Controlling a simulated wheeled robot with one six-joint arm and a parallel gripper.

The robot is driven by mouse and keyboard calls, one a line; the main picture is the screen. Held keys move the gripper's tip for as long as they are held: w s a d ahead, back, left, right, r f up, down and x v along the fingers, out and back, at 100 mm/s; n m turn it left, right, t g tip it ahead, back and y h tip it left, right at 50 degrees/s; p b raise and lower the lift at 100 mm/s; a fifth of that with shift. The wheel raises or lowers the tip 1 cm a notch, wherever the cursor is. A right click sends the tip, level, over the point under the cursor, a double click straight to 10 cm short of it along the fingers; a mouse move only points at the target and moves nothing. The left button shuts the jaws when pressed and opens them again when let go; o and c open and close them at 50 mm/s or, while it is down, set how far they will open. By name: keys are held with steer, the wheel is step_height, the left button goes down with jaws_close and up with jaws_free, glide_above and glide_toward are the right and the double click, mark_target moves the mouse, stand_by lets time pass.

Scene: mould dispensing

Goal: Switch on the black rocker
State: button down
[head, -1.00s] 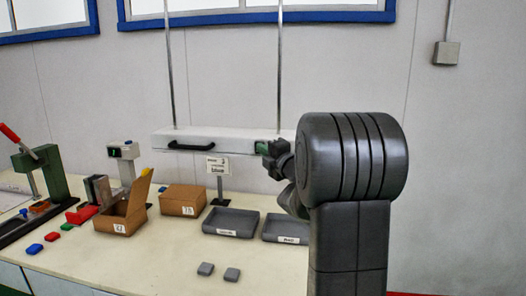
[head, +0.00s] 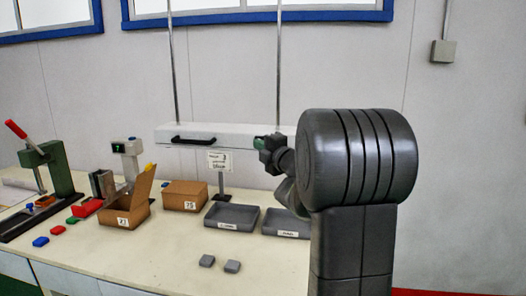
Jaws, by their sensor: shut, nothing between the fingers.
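A white bar-shaped fixture (head: 232,131) hangs from two rods above the bench, with a black handle (head: 195,140) at the left of its front face. My gripper (head: 264,145) is in front of the right part of this fixture, level with its front face. It is shut and holds nothing. A small green patch (head: 258,142) shows at its tip; I cannot tell what it belongs to. I cannot make out the black rocker; it may be hidden behind my gripper. Whether the fingertips touch the fixture cannot be told.
Below, the bench holds two grey trays (head: 231,226), cardboard boxes (head: 185,205), a sign on a stand (head: 219,161) and a green press (head: 48,165). Two grey blocks (head: 207,261) lie near the front. Bare bench top (head: 150,265) is clear at the front.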

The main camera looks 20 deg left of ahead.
steer(key=b+v, duration=0.1)
steer(key=v, duration=0.8)
steer(key=shift+d+r, duration=0.4)
steer(key=shift+r, duration=0.25)
steer(key=shift+a, duration=0.15)
